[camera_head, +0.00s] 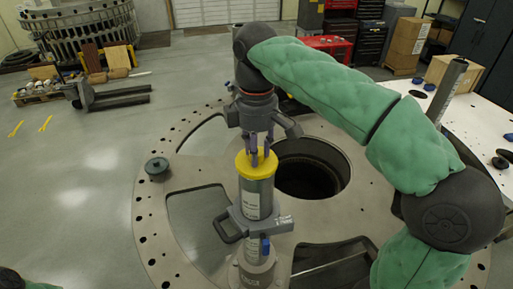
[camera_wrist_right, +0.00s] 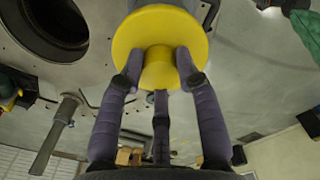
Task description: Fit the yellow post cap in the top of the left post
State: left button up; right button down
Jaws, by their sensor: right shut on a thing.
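The yellow post cap (camera_head: 257,166) is at the top of the grey post (camera_head: 257,199) in the middle of the head view. It looks level and in line with the post; I cannot tell whether it is fully seated. My right gripper (camera_head: 262,152) comes down from above and is shut on the cap's central knob. In the wrist view the right gripper (camera_wrist_right: 158,78) has its three fingers around the knob of the yellow cap (camera_wrist_right: 160,32), with the post mostly hidden behind the cap. My left gripper is not in view; only a bit of the arm shows at the lower left.
A grey clamp with a handle (camera_head: 226,228) surrounds the post lower down. The round turret plate (camera_head: 160,215) has a large dark hole (camera_head: 310,170) right of the post. A dark knob (camera_head: 156,168) sits at the plate's left. A white table (camera_head: 480,122) stands at right.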

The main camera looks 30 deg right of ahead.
jog(key=shift+f, duration=0.4)
jog(key=c, duration=1.1)
grip_release()
jog(key=shift+c, duration=0.2)
jog(key=shift+r, duration=0.1)
notch_tip(320, 180, up, 8)
jog(key=p, duration=0.8)
jog(key=shift+r, duration=0.2)
notch_tip(320, 180, up, 2)
jog(key=shift+r+p, duration=0.2)
jog(key=shift+p, duration=0.45)
